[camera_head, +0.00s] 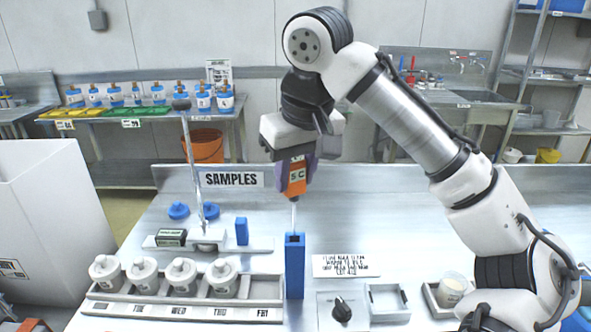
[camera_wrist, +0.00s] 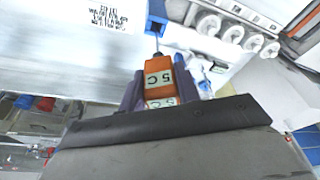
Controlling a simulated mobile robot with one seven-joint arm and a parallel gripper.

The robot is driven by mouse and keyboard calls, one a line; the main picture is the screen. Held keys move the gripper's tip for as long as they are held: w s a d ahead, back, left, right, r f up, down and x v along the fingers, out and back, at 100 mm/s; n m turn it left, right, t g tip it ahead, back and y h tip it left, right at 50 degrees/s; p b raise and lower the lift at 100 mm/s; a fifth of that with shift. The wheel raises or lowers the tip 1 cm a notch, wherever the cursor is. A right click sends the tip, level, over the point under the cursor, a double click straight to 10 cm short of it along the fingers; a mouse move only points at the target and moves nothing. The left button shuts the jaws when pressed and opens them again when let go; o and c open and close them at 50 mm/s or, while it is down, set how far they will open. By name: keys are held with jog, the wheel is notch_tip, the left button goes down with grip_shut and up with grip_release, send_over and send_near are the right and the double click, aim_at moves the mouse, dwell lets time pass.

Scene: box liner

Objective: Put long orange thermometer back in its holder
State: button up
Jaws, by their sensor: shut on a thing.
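My gripper (camera_head: 297,172) is shut on the orange thermometer (camera_head: 296,184), which has a white "5 C" label. The thermometer is upright, with its thin metal probe (camera_head: 294,216) pointing down. The probe's lower end meets the top of a tall blue holder (camera_head: 295,265); I cannot tell how far it is inside. In the wrist view the orange body (camera_wrist: 159,78) sits between my fingers, and the probe runs to the blue holder (camera_wrist: 156,26).
A rack (camera_head: 190,301) with several white bottles stands left of the holder. A metal stand (camera_head: 207,239) is behind it. A printed card (camera_head: 345,266), a knob panel (camera_head: 342,309) and a small empty tray (camera_head: 388,302) are to the right. The bench behind the holder is clear.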

jog(key=o, duration=0.9)
jog(key=v, duration=1.4)
jog(key=shift+s+f+p, duration=0.1)
jog(key=shift+p, duration=0.2)
jog(key=shift+f, duration=0.1)
